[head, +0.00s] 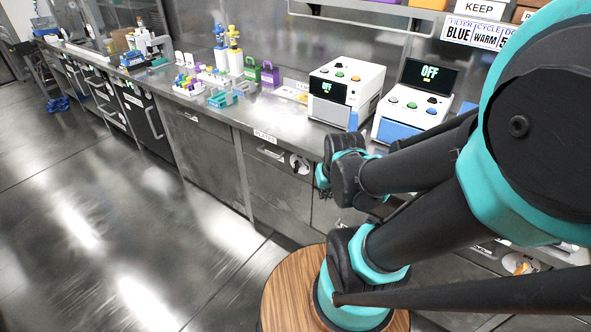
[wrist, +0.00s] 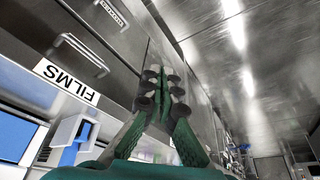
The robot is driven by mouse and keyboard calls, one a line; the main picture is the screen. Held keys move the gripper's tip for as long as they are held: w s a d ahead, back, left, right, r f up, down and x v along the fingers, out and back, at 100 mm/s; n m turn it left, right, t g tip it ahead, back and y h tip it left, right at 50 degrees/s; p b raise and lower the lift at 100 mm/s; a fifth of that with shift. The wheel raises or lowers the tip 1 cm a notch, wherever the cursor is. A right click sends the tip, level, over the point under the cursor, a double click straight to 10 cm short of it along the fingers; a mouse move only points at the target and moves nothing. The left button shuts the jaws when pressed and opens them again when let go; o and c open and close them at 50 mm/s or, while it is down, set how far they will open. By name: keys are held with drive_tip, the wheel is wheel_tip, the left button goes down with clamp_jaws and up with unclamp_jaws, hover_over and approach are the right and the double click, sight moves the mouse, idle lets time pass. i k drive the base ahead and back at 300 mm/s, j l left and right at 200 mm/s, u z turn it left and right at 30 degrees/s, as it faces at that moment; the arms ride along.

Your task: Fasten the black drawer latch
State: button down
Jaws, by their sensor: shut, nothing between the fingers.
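A round pale plate with a small black piece on it, which looks like the black latch (head: 300,163), sits on a drawer front (head: 268,163) below the counter edge, right of that drawer's handle. It is too small to tell which way the latch is turned. My gripper (wrist: 164,88) shows in the wrist view with its green fingers together and nothing between them. Drawer fronts and a FILMS label (wrist: 66,80) appear upside down to its left. No latch is clear there. In the head view my arm hides much of the cabinet front right of the latch.
A second round plate with an orange piece (head: 520,264) is at lower right. The steel counter (head: 285,113) holds two machines reading OFF (head: 345,92) (head: 415,105), racks and bottles. A round wooden surface (head: 290,290) is near my arm's base. The floor at left is clear.

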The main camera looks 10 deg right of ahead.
sight(297, 165)
drive_tip(key=k+l+u, duration=0.55)
drive_tip(key=k+u, duration=0.3)
